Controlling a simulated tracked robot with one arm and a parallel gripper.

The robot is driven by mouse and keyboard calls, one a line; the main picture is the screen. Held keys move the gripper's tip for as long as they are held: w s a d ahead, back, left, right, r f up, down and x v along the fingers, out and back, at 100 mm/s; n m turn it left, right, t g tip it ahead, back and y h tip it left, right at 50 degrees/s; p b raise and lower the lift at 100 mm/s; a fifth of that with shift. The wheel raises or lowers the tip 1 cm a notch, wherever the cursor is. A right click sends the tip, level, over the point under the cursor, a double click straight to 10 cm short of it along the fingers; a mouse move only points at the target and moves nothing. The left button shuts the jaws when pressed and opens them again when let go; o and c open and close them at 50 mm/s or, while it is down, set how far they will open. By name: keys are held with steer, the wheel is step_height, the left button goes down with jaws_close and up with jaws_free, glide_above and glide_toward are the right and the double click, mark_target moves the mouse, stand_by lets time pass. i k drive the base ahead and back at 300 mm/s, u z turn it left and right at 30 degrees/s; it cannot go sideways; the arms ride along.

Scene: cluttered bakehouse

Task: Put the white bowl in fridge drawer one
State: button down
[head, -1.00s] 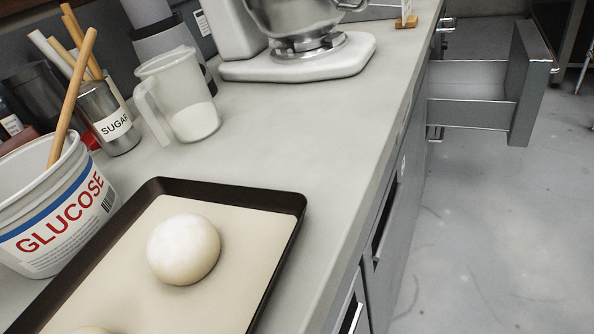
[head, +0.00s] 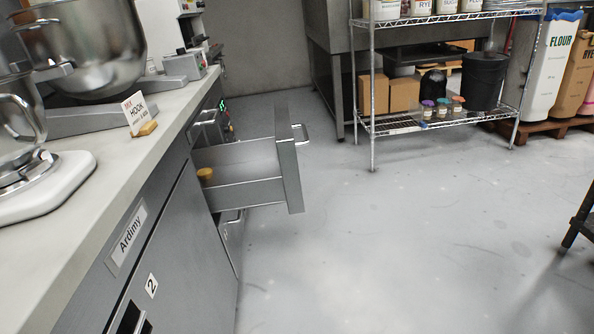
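No white bowl shows in the head view. A grey drawer (head: 291,170) stands pulled out from the counter's front, left of the middle, with a bar handle on its outer face. A small orange-brown thing (head: 205,175) shows at its inner end; the rest of the inside is partly hidden. I cannot read a number on this drawer. A nearer front bears the labels "Ardimy" (head: 131,236) and "2" (head: 151,286). My gripper is not in view.
The counter (head: 150,160) on the left carries mixers with a steel bowl (head: 85,45) and a "HOOK" card (head: 135,108). A wire shelf rack (head: 420,122) stands at the back, flour bins (head: 549,65) at the back right. The middle floor is clear.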

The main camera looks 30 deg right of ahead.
mark_target(254, 179)
steer(key=u, duration=0.25)
steer(key=i, duration=0.15)
steer(key=z, duration=1.6)
steer(key=i, duration=3.25)
steer(key=u, duration=2.55)
